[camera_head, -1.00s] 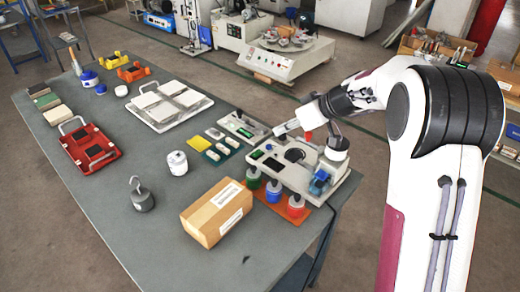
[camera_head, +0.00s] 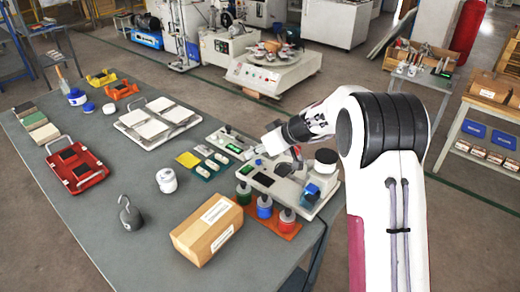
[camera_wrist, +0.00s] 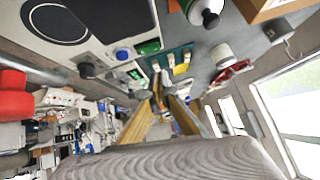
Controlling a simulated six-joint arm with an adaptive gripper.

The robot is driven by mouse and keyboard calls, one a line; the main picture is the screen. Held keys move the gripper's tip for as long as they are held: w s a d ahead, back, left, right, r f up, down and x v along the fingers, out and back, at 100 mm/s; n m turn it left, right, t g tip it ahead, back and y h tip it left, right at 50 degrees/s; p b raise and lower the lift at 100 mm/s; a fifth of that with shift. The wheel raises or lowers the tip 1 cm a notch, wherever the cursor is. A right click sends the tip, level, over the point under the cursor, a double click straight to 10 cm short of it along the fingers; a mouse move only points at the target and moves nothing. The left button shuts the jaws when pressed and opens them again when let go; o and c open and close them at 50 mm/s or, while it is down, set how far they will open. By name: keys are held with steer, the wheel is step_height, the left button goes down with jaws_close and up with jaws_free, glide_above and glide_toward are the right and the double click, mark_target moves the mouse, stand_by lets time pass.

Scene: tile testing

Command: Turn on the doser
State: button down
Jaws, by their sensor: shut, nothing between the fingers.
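A pale bench machine (camera_head: 262,182) with a green display, a dark round part and a blue part stands at the table's right edge. A slimmer pale unit (camera_head: 218,139), also with a green display, sits behind it. I cannot tell for certain which is the doser. My gripper (camera_head: 294,166) is over the larger machine; its fingertips are hard to make out there. In the wrist view my gripper (camera_wrist: 160,88) is shut and empty. That view also shows a green display (camera_wrist: 148,47), a blue button (camera_wrist: 122,54) and a black knob (camera_wrist: 87,70) on pale panels.
A cardboard box (camera_head: 207,230) and an orange rack (camera_head: 284,232) with several capped bottles stand in front of the machine. A green tray (camera_head: 203,174), white jar (camera_head: 167,181) and grey weight (camera_head: 130,214) lie to the left. The table's middle is fairly clear.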

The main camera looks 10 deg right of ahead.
mark_target(245, 167)
steer(key=f, duration=0.1)
steer(key=a+f, duration=0.1)
steer(key=f, duration=0.1)
steer(key=shift+w, duration=0.1)
steer(key=shift+f, duration=0.9)
steer(key=shift+s+a+f, duration=0.15)
steer(key=shift+s+f, duration=0.05)
steer(key=shift+f, duration=0.1)
steer(key=shift+w, duration=0.1)
steer(key=shift+w+d+r, duration=0.1)
steer(key=shift+w+d, duration=0.3)
steer(key=shift+d, duration=0.15)
steer(key=shift+r, duration=0.15)
